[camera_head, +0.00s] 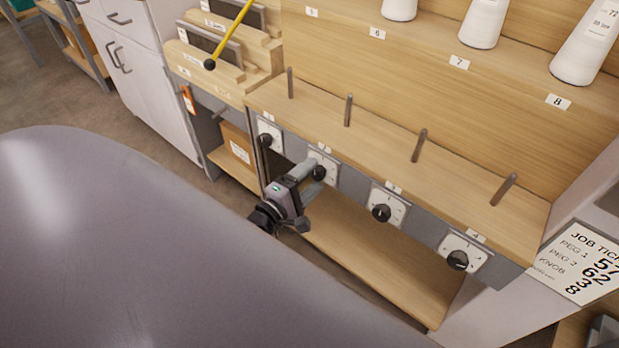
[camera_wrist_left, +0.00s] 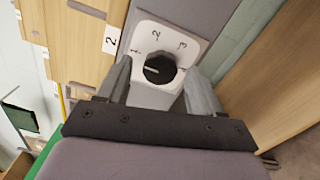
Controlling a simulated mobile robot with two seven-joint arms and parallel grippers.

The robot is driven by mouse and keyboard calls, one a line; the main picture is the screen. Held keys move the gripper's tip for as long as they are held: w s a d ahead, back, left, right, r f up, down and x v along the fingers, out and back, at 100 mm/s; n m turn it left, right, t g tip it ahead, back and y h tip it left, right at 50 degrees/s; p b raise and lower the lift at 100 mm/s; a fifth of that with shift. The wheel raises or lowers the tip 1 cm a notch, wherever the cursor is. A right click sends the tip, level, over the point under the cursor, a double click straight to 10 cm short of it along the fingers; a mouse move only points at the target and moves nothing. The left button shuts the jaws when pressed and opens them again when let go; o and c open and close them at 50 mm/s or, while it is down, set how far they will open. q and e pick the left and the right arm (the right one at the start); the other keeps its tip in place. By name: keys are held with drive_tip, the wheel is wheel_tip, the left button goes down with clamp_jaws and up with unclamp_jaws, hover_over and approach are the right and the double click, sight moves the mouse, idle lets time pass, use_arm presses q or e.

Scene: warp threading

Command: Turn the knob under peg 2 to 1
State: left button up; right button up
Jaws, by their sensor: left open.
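The black knob under peg 2 (camera_head: 319,173) sits on a white dial plate on the shelf's grey front strip, below peg 2 (camera_head: 348,110). In the left wrist view the knob (camera_wrist_left: 159,69) shows beside the label 2, with the marks 1, 2 and 3 on its plate (camera_wrist_left: 157,33). Its pale pointer line lies toward the left, near the 1 side; I cannot tell whether it lines up exactly. My left gripper (camera_head: 311,178) is open, its fingers (camera_wrist_left: 160,87) on either side of the knob. I cannot tell if they touch it. My right gripper is not identifiable.
Similar knobs sit at left (camera_head: 265,140) and right (camera_head: 381,213), with another farther right (camera_head: 457,260). Upright pegs stand on the ledge above. White cones (camera_head: 585,45) stand on the upper shelf. A job ticket (camera_head: 580,264) is at right. A yellow rod (camera_head: 229,35) is at upper left.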

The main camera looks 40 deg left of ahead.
use_arm(q)
drive_tip(key=s, duration=0.7)
drive_tip(key=shift+a+p, duration=0.3)
drive_tip(key=shift+p, duration=0.1)
drive_tip(key=shift+d, duration=0.1)
drive_tip(key=s+d+f+m+g+h, duration=0.15)
drive_tip(key=s+d+m+g, duration=0.35)
drive_tip(key=m, duration=0.6)
drive_tip(key=s+d+f+m+g, duration=0.3)
drive_tip(key=s+d+m, duration=0.3)
drive_tip(key=m, duration=0.4)
wheel_tip(320, 180, up, 13)
drive_tip(key=m+p, duration=0.1)
drive_tip(key=p, duration=1.4)
drive_tip(key=shift+w+a+r+y+p, duration=0.15)
drive_tip(key=shift+w+a+y+p, duration=0.05)
drive_tip(key=shift+a+y+p, duration=0.2)
